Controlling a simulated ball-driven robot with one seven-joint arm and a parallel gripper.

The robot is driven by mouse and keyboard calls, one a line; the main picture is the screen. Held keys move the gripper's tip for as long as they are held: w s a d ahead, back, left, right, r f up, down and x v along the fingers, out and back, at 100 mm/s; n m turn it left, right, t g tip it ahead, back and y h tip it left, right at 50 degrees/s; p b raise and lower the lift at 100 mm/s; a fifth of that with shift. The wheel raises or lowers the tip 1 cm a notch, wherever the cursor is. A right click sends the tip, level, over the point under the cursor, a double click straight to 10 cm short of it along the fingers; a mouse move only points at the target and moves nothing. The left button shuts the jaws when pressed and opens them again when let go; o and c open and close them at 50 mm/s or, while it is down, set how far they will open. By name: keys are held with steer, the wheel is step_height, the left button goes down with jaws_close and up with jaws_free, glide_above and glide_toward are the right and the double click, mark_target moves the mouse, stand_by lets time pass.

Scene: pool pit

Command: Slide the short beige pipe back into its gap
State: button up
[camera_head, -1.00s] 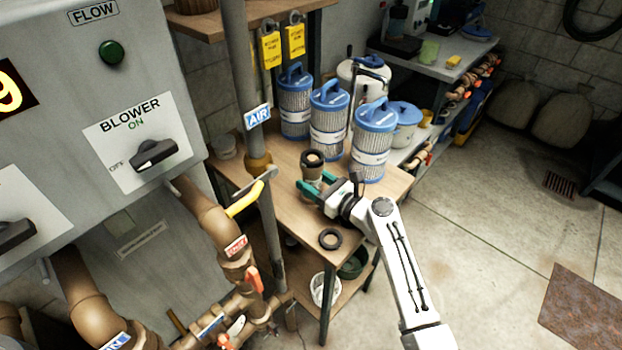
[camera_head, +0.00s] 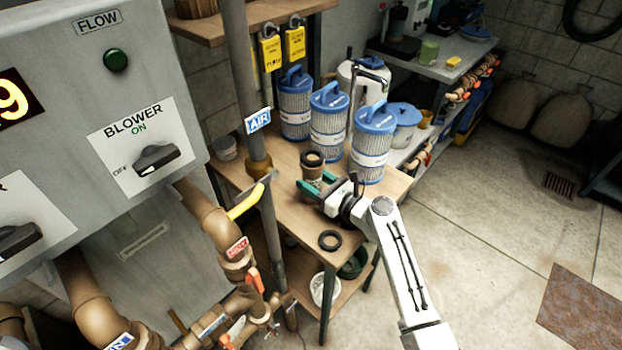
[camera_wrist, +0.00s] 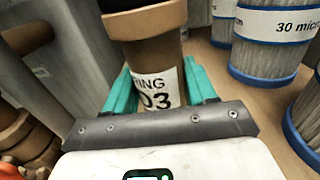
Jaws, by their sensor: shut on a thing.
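The short beige pipe (camera_head: 313,170) stands upright at the wooden bench, with a wider collar and a dark opening at its top. In the wrist view the pipe (camera_wrist: 150,58) carries a white label ending in "ING" and "03". My gripper (camera_head: 315,186) has its green fingers on both sides of the pipe and is shut on it. In the wrist view the gripper (camera_wrist: 160,92) hides the pipe's lower end. I cannot tell whether the pipe touches the bench top. I cannot make out the gap for certain among the brown pipework (camera_head: 215,225) at left.
Blue-capped filter cartridges (camera_head: 370,142) stand close behind the pipe. A black ring (camera_head: 330,240) lies on the bench (camera_head: 290,215) in front. A grey vertical air pipe (camera_head: 240,70) with a yellow-handled valve (camera_head: 246,202) and the blower cabinet (camera_head: 150,60) stand to the left.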

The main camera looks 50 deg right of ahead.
steer(key=shift+r+p, duration=1.1)
